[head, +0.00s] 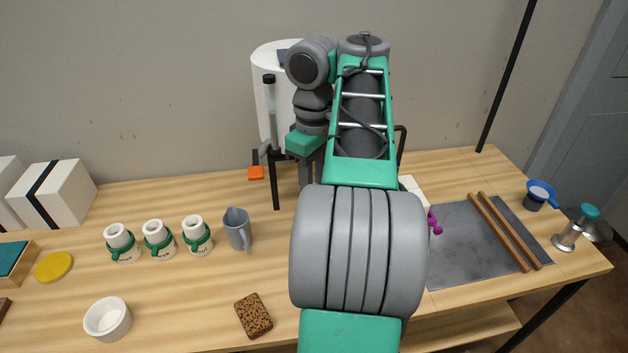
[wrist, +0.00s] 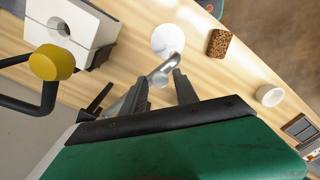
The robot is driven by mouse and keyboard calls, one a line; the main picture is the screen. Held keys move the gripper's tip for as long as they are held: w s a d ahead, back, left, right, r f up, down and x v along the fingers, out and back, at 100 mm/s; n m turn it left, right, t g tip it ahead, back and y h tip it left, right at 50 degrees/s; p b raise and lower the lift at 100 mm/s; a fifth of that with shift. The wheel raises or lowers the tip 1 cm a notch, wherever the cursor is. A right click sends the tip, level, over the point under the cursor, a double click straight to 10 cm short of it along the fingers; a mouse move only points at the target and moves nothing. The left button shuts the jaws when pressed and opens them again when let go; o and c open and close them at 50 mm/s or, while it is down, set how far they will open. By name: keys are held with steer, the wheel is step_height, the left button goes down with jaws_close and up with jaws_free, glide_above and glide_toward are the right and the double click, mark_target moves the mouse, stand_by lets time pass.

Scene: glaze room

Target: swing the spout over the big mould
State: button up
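In the wrist view, the silver spout (wrist: 163,71) is a bent metal pipe running between the fingers of my gripper (wrist: 160,76). The fingers are apart, one on each side of the pipe, and I see no firm grip on it. The spout's bent end lies over or near a round white thing (wrist: 168,38). The big mould (wrist: 62,22), a white block with a black strap and a round hole on top, stands at upper left, apart from the spout's end. In the head view my arm hides the spout and most of the mould.
A yellow knob (wrist: 52,62) on a dark bar stands close to the mould. The white tank (head: 265,60) is at the back. A grey jug (head: 238,229), several small white moulds (head: 158,240), a speckled brown block (head: 253,315) and a white bowl (head: 107,319) stand left of my arm.

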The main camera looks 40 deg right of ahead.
jaws_close()
stand_by(1.1)
